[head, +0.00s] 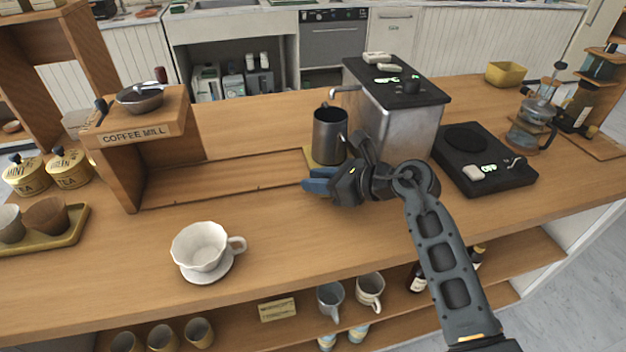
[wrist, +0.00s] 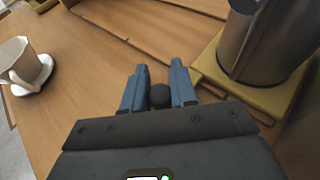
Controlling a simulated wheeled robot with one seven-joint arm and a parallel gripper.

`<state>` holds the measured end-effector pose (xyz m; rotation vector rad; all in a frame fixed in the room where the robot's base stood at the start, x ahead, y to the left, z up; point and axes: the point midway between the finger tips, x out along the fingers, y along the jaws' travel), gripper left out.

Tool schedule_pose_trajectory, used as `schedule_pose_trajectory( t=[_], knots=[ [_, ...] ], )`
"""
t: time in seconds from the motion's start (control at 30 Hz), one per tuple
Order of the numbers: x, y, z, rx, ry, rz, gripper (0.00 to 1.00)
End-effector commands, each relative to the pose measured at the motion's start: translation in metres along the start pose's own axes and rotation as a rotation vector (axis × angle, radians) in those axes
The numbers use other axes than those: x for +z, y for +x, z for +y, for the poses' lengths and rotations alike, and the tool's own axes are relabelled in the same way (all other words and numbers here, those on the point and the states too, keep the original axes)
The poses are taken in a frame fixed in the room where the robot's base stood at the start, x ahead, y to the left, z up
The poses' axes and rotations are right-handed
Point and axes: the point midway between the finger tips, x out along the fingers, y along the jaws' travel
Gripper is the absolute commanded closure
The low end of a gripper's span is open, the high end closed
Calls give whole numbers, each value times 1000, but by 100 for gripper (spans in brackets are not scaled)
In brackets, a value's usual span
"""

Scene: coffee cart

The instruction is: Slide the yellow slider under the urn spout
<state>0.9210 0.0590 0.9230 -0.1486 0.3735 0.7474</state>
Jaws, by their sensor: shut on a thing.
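The yellow slider (head: 310,161) is a flat plate at the right end of a wooden track, and it also shows in the wrist view (wrist: 252,101). A dark metal pitcher (head: 329,138) stands upright on it. The urn (head: 397,120) is a steel box with a black top. Its spout (head: 345,89) reaches left, with its tip just above the pitcher's mouth; exact alignment is hard to tell. My gripper (head: 318,186) is low at the slider's front edge. In the wrist view its blue fingers are shut on a dark round knob (wrist: 160,95) beside the slider.
The track (head: 225,178) runs left to the coffee mill stand (head: 140,135) and is empty. A white cup on a saucer (head: 202,250) stands front left. A black hot plate (head: 485,165) is to the right of the urn. The front middle of the counter is clear.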

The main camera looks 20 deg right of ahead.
Motion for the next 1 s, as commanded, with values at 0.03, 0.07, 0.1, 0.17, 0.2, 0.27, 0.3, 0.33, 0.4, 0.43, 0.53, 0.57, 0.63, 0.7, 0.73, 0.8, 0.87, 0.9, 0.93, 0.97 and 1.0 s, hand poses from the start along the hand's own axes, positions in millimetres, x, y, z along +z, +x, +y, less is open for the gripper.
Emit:
schedule_pose_trajectory(
  t=[0.03,0.07,0.1,0.17,0.2,0.27,0.3,0.33,0.4,0.43,0.53,0.57,0.63,0.7,0.73,0.8,0.87,0.9,0.93,0.97,1.0],
  knots=[
    [-1,-3,-4,-8,3,1,100],
    [-2,-3,-4,-9,3,1,100],
    [-2,-3,-4,-9,3,1,100],
    [-2,-3,-5,-10,4,1,100],
    [-2,-4,-5,-11,4,1,100],
    [-2,-4,-5,-11,4,1,67],
    [-2,-4,-5,-11,4,1,67],
    [-2,-3,-5,-11,4,1,67],
    [-2,-3,-5,-10,4,1,67],
    [-2,-3,-4,-10,4,1,67],
    [-1,-4,-4,-10,3,0,67],
    [-1,-6,-4,-10,3,0,67],
    [-2,-12,-5,-12,4,0,67],
    [-2,-22,-5,-13,5,0,67],
    [-2,-27,-5,-14,5,-1,67],
    [-2,-39,-5,-14,4,-1,67],
    [-2,-49,-5,-13,4,0,67],
    [-3,-55,-4,-13,4,0,67],
    [-3,-59,-4,-12,4,1,67],
    [-3,-63,-4,-13,4,0,67],
    [-3,-68,-4,-12,4,1,67]
  ],
)
